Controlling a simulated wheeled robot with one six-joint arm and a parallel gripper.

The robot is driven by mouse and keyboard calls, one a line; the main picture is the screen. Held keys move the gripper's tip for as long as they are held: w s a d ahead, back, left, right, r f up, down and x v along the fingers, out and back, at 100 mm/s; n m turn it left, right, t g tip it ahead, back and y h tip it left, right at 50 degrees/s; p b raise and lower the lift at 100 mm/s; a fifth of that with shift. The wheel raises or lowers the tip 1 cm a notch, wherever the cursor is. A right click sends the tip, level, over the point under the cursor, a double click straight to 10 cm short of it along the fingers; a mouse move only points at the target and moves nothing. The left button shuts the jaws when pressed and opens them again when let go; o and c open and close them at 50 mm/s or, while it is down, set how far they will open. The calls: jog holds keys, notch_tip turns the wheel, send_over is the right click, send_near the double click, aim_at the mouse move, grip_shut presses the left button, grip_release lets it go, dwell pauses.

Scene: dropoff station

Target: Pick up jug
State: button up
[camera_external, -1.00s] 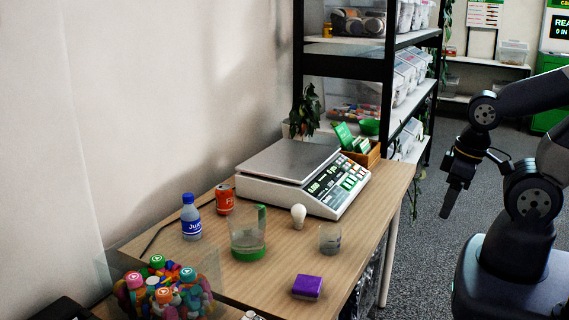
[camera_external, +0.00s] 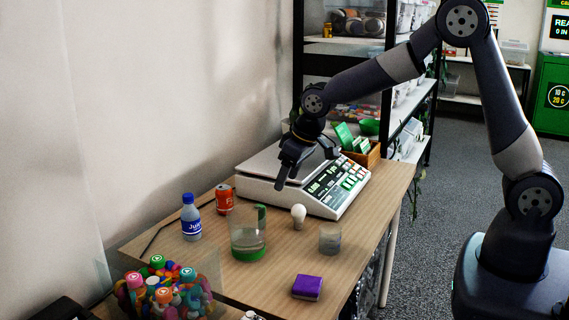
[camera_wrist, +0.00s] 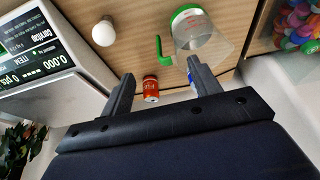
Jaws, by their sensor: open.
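The jug (camera_external: 247,236) is clear with a green base and a green handle. It stands upright on the wooden table in the external view. In the wrist view the jug (camera_wrist: 196,32) shows at the top, just beyond the fingertips, with its green handle towards the left. My gripper (camera_external: 284,183) is above the table in front of the scale, up and to the right of the jug, and apart from it. In the wrist view my gripper (camera_wrist: 160,72) has its two fingers spread with nothing between them but a view of the can and table.
A blue-capped bottle (camera_external: 191,218) and an orange-red can (camera_external: 224,199) stand left of the jug. A white bulb (camera_external: 298,215), a small clear cup (camera_external: 330,238) and a purple block (camera_external: 307,287) are to its right. The scale (camera_external: 320,185) is behind.

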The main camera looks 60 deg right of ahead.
aim_at(262, 206)
jog(key=shift+w+a+r+p+x, duration=0.1)
jog(key=shift+w+r+p+x, duration=0.3)
jog(key=shift+x, duration=2)
jog(key=shift+w+a+p+x, duration=0.15)
jog(key=shift+w+x, duration=0.45)
jog(key=shift+x, duration=1.85)
jog(key=shift+w+r+p+x, duration=0.25)
jog(key=shift+w+x, duration=0.25)
jog(key=shift+x, duration=1.9)
jog(key=shift+f, duration=0.1)
jog(key=shift+c, duration=0.2)
grip_shut()
